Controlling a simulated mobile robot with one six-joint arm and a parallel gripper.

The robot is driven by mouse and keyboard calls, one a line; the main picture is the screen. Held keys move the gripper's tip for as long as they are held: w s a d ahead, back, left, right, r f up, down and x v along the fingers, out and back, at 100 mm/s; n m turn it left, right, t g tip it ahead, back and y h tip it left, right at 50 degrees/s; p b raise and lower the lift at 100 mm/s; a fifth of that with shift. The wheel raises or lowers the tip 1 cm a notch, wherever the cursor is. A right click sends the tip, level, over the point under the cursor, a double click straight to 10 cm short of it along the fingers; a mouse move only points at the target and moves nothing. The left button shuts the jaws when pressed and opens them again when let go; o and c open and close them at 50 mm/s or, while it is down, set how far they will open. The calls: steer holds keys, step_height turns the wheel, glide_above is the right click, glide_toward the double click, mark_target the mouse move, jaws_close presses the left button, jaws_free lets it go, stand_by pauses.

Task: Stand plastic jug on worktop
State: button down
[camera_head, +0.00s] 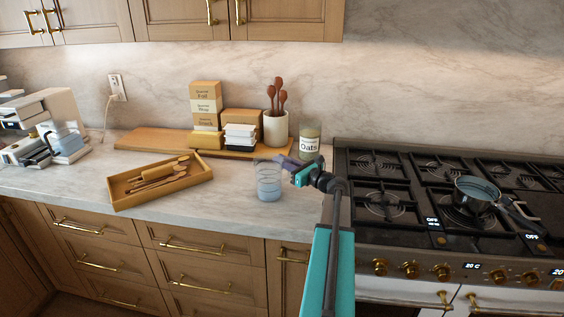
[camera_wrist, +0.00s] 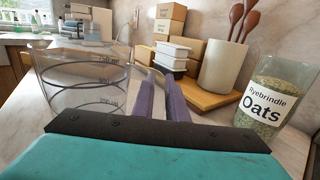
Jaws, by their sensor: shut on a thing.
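The plastic jug (camera_head: 268,182) is clear, with dark measuring rings. In the head view it appears upright on, or very close above, the marble worktop (camera_head: 225,195), left of the stove. My gripper (camera_head: 284,163) reaches it from the right and is shut on the jug's right side near the top. In the wrist view the jug (camera_wrist: 85,85) fills the left, and the purple fingers of my gripper (camera_wrist: 165,92) are close together at its right edge. The jug's underside is hidden, so I cannot tell whether it touches the worktop.
An oats jar (camera_head: 309,142), a utensil crock (camera_head: 276,129) and stacked boxes (camera_head: 206,108) stand behind. A wooden tray (camera_head: 205,187) with utensils lies left. The stove (camera_head: 400,205) with a pan (camera_head: 478,192) is right. Some worktop is clear between tray and jug.

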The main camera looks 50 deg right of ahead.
steer(key=c, duration=1.8)
jaws_free()
steer(key=shift+o, duration=0.2)
steer(key=shift+r, duration=0.1)
steer(key=shift+s, duration=0.35)
steer(key=s+b, duration=0.3)
steer(key=s, duration=0.8)
steer(key=shift+s+a+f, duration=0.15)
steer(key=shift+f, duration=0.05)
